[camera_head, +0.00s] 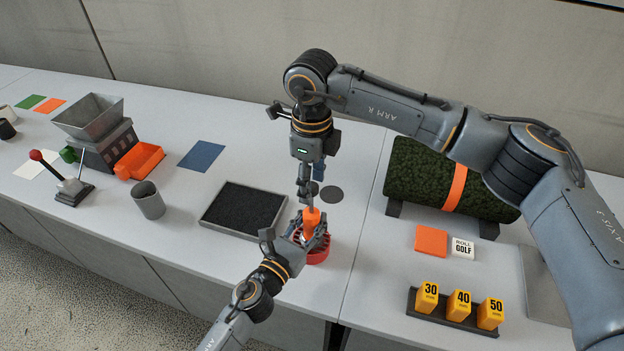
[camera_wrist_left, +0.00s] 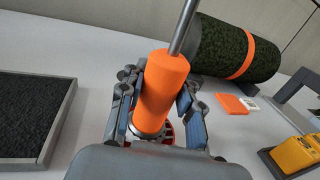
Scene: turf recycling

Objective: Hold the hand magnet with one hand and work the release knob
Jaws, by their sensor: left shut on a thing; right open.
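The hand magnet has an orange handle (camera_head: 311,216) that stands roughly upright. In the left wrist view the orange handle (camera_wrist_left: 160,92) fills the middle, and a thin metal rod (camera_wrist_left: 183,28) rises from its top and leaves the picture. My left gripper (camera_head: 309,232) is shut around the handle; its fingers lie on both sides of it in the wrist view (camera_wrist_left: 157,105). My right gripper (camera_head: 310,190) is open, pointing down right above the handle, around the rod's place. The release knob cannot be made out; the right gripper covers that area.
A red slotted round part (camera_head: 319,254) is below the handle. A black-filled tray (camera_head: 203,219) lies left of it. A turf roll (camera_head: 420,180) with an orange band and a rack (camera_head: 450,325) of yellow numbered blocks stand right. A grey cup (camera_head: 149,201) stands farther left.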

